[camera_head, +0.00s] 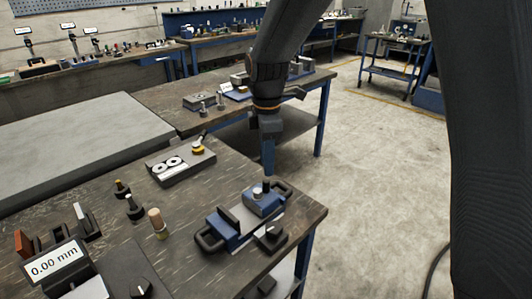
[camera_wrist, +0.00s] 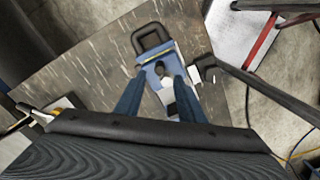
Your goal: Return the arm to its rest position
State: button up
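My arm (camera_head: 285,50) reaches down from the top of the head view. My gripper (camera_head: 268,172) points down over the right end of the dark workbench (camera_head: 120,165), just above a blue fixture (camera_head: 232,228) with black loop handles. In the wrist view, my gripper (camera_wrist: 160,78) shows two blue fingers spread apart. Nothing is visibly held between the fingers. I cannot tell the exact gap between fingertips and knob.
A grey block with two white discs (camera_head: 168,167), several small knobbed parts and a "0.00 mm" display (camera_head: 53,266) stand on the bench. A second bench (camera_head: 160,98) stands behind, with a pale grey slab (camera_head: 70,140) at left. Open concrete floor (camera_head: 370,180) lies to the right.

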jog(key=s+d+f+m, duration=0.2)
jog(key=s+d+m, duration=0.6)
jog(key=m, duration=0.2)
jog(key=s+d+f+m, duration=0.1)
jog(key=s+d+m, duration=0.8)
jog(key=shift+s+d+f+m+t, duration=0.2)
jog(key=shift+d+f+m+t, duration=0.05)
jog(key=shift+f+m+t, duration=0.15)
dwell(0.7)
